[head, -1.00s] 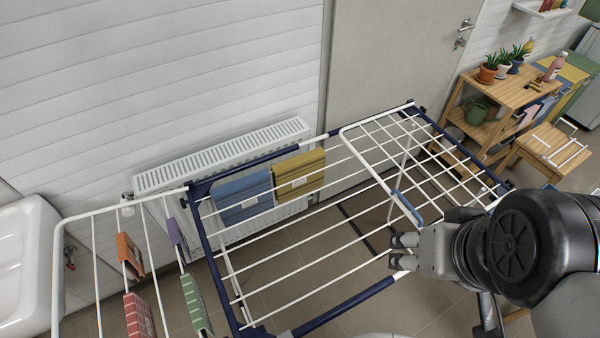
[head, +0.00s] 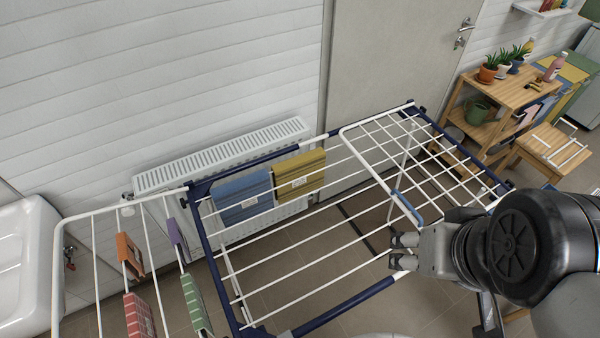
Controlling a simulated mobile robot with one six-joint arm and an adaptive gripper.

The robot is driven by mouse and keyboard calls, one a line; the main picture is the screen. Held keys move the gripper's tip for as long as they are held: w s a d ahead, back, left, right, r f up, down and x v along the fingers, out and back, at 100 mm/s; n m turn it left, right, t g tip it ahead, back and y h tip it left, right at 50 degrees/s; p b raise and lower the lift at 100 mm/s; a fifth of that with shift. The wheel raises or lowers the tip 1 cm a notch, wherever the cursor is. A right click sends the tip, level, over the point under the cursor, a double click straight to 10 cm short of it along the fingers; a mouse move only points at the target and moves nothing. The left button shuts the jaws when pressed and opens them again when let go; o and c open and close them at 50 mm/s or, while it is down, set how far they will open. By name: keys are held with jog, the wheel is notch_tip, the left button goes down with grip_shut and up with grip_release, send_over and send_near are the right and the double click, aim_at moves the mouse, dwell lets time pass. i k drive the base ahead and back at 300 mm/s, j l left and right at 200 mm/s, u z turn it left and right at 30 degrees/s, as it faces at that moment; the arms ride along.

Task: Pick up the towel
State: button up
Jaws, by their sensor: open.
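Smaller cloths hang on the rack's left wing: an orange one (head: 129,252), a purple one (head: 178,239), a red one (head: 139,314) and a green one (head: 196,303). Which towel is meant cannot be told. My gripper (head: 397,251) is open and empty, over the rack's near right part, well apart from both large towels.
A white radiator (head: 220,150) stands behind the rack. A white sink (head: 24,262) is at the left. At the right are a wooden shelf unit with plants (head: 512,90) and a wooden stool (head: 548,142). The rack's middle bars are bare.

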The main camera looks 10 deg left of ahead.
aim_at(228, 194)
jog(key=u, duration=1.25)
